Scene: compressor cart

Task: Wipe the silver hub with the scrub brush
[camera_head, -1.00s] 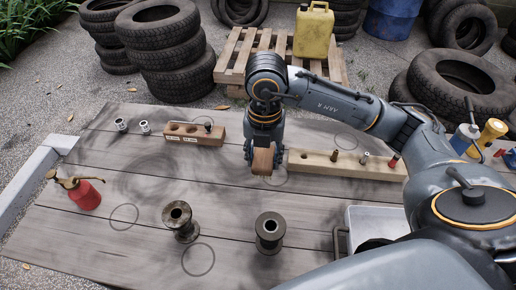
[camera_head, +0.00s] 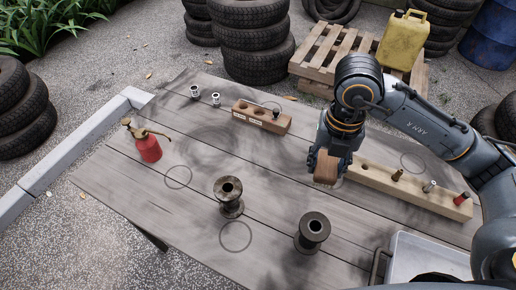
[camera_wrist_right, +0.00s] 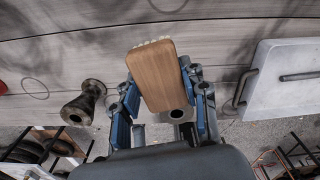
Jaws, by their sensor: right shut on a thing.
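My right gripper (camera_head: 328,160) is shut on the scrub brush (camera_head: 325,172), a brown wooden block held above the table. In the wrist view the brush (camera_wrist_right: 155,75) sits between the fingers (camera_wrist_right: 163,98), with pale bristles along its far edge. Two spool-shaped metal hubs stand on the table: a brownish-grey one (camera_head: 229,206) at the middle and a darker grey one (camera_head: 313,238) nearer the front. Neither is clearly silver. The brush is apart from both, beyond the front one. The wrist view shows one hub (camera_wrist_right: 82,107) left of the gripper. My left gripper is out of view.
A wooden block with holes (camera_head: 250,118) and two small silver fittings (camera_head: 205,96) are at the back. A long pale rack (camera_head: 420,195) lies right of the gripper. A grey tray (camera_head: 425,257) is front right.

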